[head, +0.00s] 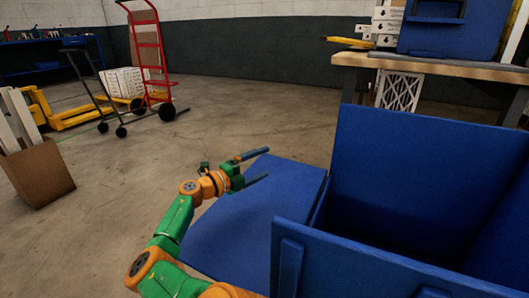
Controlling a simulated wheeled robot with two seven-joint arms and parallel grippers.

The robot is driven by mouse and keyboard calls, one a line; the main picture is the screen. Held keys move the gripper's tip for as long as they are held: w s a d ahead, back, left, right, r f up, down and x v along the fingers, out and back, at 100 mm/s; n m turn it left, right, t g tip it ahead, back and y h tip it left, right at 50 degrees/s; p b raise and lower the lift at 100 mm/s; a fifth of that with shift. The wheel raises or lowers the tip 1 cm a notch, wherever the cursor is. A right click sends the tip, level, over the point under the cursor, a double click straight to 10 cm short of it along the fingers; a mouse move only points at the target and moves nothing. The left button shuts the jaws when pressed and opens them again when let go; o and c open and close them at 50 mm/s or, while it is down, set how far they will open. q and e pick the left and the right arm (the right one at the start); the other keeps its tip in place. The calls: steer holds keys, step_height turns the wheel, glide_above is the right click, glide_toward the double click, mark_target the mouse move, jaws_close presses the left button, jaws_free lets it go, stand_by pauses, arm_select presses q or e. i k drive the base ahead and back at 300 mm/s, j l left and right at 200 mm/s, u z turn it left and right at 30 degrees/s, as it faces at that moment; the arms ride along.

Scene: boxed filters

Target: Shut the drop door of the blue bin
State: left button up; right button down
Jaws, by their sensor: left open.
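The blue bin (422,180) stands open-topped at the right, partly cut off by the picture's edge. Its inside, as far as it shows, is empty. Its drop door (255,222) hangs open on the bin's left side, sloping outward as a flat blue panel. My left arm comes in from the bottom. My left gripper (258,167) is open and empty, over the door's far end, with its fingers pointing right. I cannot tell if the fingers touch the door. My right gripper is not in view.
A wooden workbench (430,66) with boxes and another blue bin (447,30) stands behind. A red hand truck (150,55), a yellow pallet jack (75,116) and a brown box (37,173) are at the left. The concrete floor between is clear.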

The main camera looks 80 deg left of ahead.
mark_target(230, 242)
steer(key=k, duration=1)
